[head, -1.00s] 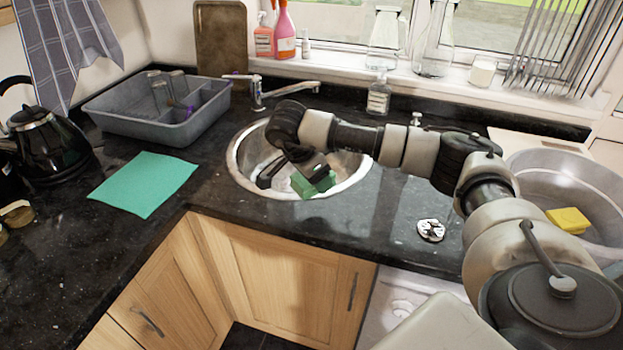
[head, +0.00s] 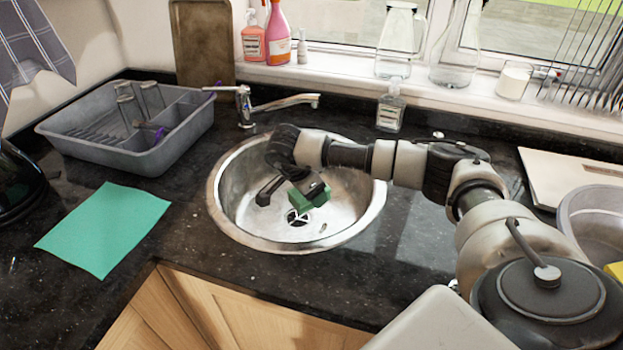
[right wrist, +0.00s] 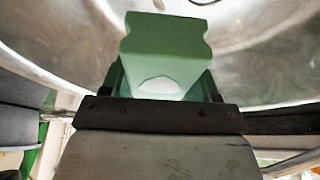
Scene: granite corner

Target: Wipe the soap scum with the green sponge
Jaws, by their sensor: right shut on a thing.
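My right gripper (head: 290,192) reaches over the round steel sink (head: 232,222) and is shut on the green sponge (head: 312,196). In the right wrist view the sponge (right wrist: 165,45) sticks out beyond the jaws, with a pale patch on its near face. In the head view the sponge appears over the bowl, just above the drain (head: 297,218); I cannot tell whether it touches the steel. A small brownish mark (head: 323,228) shows right of the drain; I cannot tell whether it is soap scum. My left gripper is out of view.
The tap (head: 280,103) stands behind the sink. A grey dish rack (head: 150,160) and a teal cloth (head: 103,228) lie to the left. A soap bottle (head: 390,108) stands behind my right arm. A metal basin (head: 572,215) is at the right edge.

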